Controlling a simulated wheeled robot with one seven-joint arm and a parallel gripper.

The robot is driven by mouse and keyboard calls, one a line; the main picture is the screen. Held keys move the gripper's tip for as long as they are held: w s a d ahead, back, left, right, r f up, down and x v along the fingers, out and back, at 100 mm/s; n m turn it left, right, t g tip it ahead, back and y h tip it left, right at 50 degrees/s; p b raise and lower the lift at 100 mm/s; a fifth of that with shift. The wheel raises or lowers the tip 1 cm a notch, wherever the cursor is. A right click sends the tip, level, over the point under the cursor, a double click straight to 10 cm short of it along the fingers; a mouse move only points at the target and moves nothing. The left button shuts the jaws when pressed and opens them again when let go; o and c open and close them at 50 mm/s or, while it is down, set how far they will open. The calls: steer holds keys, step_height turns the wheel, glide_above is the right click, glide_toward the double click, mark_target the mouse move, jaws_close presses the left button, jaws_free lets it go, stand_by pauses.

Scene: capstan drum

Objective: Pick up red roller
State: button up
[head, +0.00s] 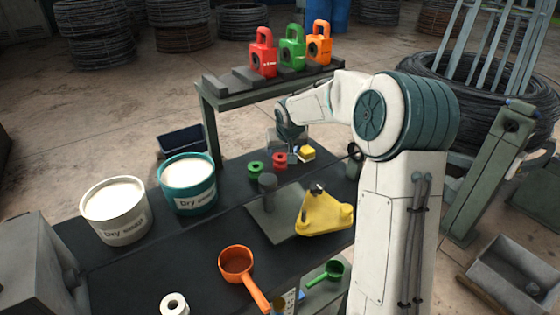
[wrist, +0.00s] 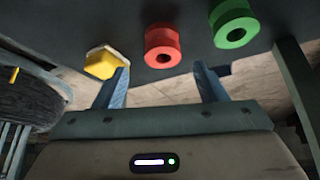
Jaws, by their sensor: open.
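The red roller (head: 279,160) stands on the dark bench under the raised shelf, between a green roller (head: 256,169) and a yellow block (head: 306,153). In the wrist view the red roller (wrist: 162,46), with a dark centre hole, is at the top middle. The green roller (wrist: 232,24) is to its right and the yellow block (wrist: 101,63) to its left. My gripper (wrist: 164,72) is open and empty, its two blue fingers apart. The red roller lies just beyond the gap between them. In the head view my arm reaches in behind the rollers, and the fingers are mostly hidden.
A shelf (head: 270,88) with red, green and orange padlock-shaped blocks stands above the rollers. A yellow fixture (head: 322,214) and a grey post (head: 268,184) stand in front. An orange ladle (head: 238,264) lies near the front.

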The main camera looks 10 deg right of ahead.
mark_target(280, 158)
steer(key=shift+a+p+x, duration=0.2)
steer(key=shift+p+x, duration=0.35)
steer(key=shift+x, duration=2.75)
steer(key=shift+s, duration=0.1)
